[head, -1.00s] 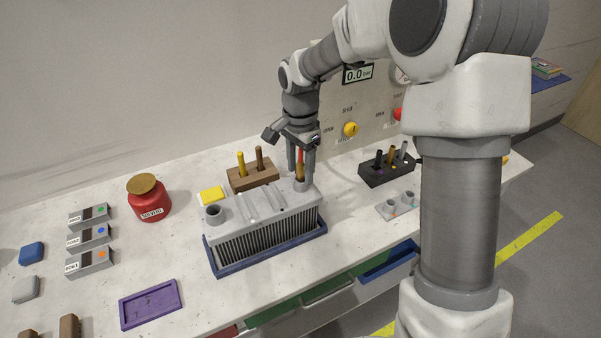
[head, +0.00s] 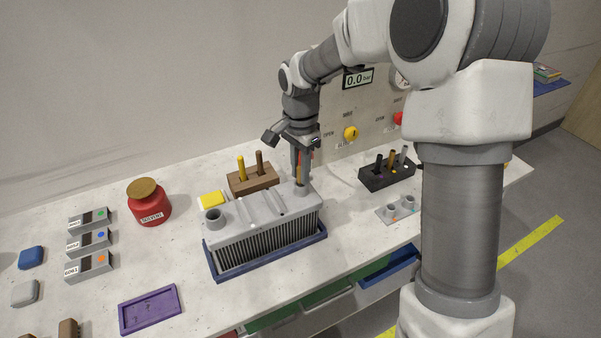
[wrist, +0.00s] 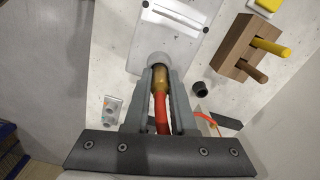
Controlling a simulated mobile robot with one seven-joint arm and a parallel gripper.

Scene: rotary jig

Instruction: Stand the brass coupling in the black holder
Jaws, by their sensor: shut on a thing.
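The brass coupling (wrist: 160,79) is between the fingers of my gripper (wrist: 161,85) in the wrist view, with a red hose (wrist: 162,112) running back from it. My gripper (head: 301,180) is shut on the coupling at the right-hand port (head: 301,190) of the grey finned unit (head: 265,215). The coupling's end is at the port; I cannot tell how deep it sits. The black holder (head: 372,181) stands to the right of the unit in the head view. Several upright pieces stand in it, one of them brass-coloured (head: 391,160).
A wooden block (head: 240,183) with yellow and brown pegs stands behind the unit. A small grey plate with two sockets (head: 389,217) lies in front of the holder. A red solvent container (head: 150,208) and purple tray (head: 150,309) are to the left. Bare bench lies between unit and holder.

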